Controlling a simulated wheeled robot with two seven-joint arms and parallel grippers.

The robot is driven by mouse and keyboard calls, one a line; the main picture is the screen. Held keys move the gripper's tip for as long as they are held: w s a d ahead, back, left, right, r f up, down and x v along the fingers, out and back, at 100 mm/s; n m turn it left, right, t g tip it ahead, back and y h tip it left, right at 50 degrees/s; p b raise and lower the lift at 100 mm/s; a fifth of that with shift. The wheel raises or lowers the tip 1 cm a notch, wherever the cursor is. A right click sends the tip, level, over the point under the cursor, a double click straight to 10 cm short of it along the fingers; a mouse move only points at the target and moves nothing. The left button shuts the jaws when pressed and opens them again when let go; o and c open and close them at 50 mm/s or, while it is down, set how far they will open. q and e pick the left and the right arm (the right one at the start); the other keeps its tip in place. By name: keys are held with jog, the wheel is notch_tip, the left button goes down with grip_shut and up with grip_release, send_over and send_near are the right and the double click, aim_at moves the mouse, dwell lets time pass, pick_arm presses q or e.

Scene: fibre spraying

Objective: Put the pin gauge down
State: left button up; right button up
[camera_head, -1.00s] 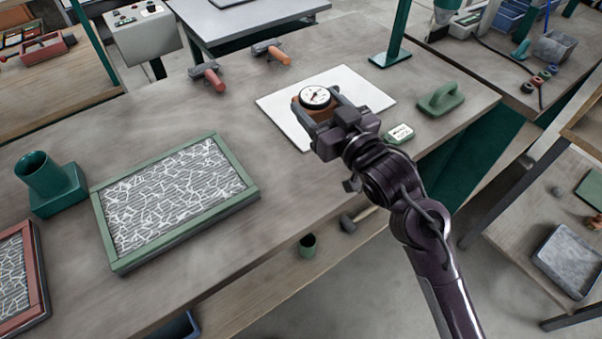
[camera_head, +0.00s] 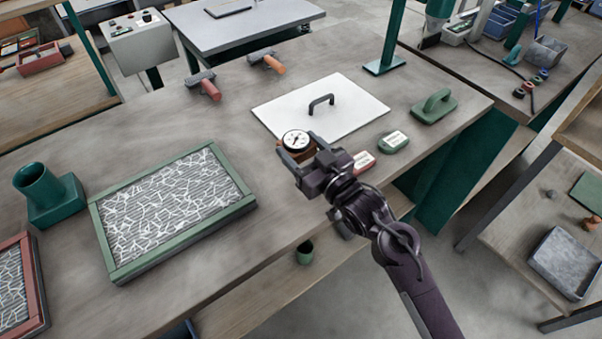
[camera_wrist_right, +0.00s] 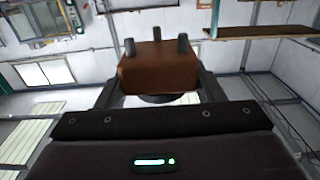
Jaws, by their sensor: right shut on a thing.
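The pin gauge (camera_head: 296,141) has a round white dial on a brown body. My right gripper (camera_head: 297,151) is shut on it, one finger on each side. In the head view it is in front of the white plate, over the grey bench top; I cannot tell whether it touches the bench. In the right wrist view the gauge's brown block (camera_wrist_right: 158,68) sits between the fingers (camera_wrist_right: 158,90), with three short dark pins standing out from it and part of the dial below. My left gripper is not in view.
A white plate (camera_head: 345,110) with a dark handle lies behind the gauge. Green (camera_head: 394,142) and red (camera_head: 363,162) labelled blocks and a green-handled float (camera_head: 434,107) lie to the right. A green-framed fibre panel (camera_head: 251,203) lies left. Bare bench (camera_head: 215,118) lies between.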

notch_tip(320, 180, down, 9)
jog(key=shift+f+p, duration=0.1)
jog(key=shift+p, duration=0.55)
jog(key=shift+f, duration=0.2)
jog(key=o, duration=1.1)
